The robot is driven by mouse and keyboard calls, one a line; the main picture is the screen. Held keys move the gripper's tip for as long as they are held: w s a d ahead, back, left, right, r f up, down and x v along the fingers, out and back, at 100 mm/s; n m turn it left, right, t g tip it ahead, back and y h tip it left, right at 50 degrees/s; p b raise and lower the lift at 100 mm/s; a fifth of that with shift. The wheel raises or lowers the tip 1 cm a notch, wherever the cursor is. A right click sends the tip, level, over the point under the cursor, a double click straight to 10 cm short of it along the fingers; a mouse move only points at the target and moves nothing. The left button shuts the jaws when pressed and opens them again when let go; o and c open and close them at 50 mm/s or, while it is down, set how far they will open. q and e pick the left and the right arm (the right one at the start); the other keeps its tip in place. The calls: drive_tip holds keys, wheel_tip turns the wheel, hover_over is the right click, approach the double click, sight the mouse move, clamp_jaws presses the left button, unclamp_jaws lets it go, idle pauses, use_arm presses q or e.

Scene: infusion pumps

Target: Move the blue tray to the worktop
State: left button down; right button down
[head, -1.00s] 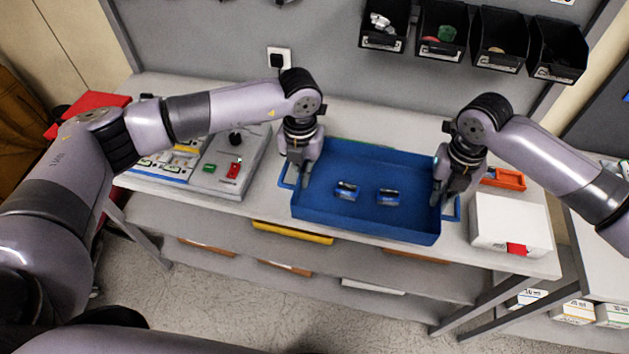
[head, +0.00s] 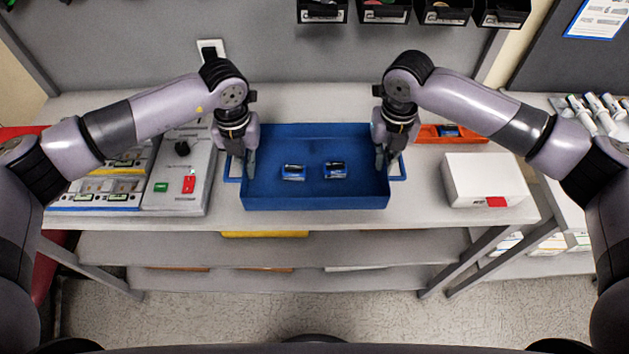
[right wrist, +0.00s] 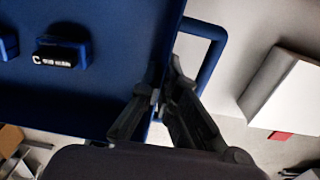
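The blue tray (head: 315,201) is at the worktop (head: 430,205), close to its front edge. I cannot tell whether it rests on it or hangs just above. It looks level, with two small blue items (head: 293,172) (head: 334,170) lying inside. My left gripper (head: 241,172) is on the tray's left wall by the handle; its fingers look closed there. My right gripper (head: 384,160) is on the right wall. In the right wrist view, its fingers (right wrist: 166,82) straddle the tray wall (right wrist: 120,70) and close on it beside the handle loop.
A grey control panel (head: 180,175) stands close to the tray's left. A white box (head: 485,180) and an orange bin (head: 435,135) stand to the right. Black bins (head: 383,10) hang on the back panel. Shelves lie below the worktop.

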sight(380, 173)
use_arm(q)
drive_tip(key=shift+a+f, duration=0.15)
drive_tip(key=shift+f, duration=0.05)
use_arm(e)
drive_tip(key=shift+f, duration=0.15)
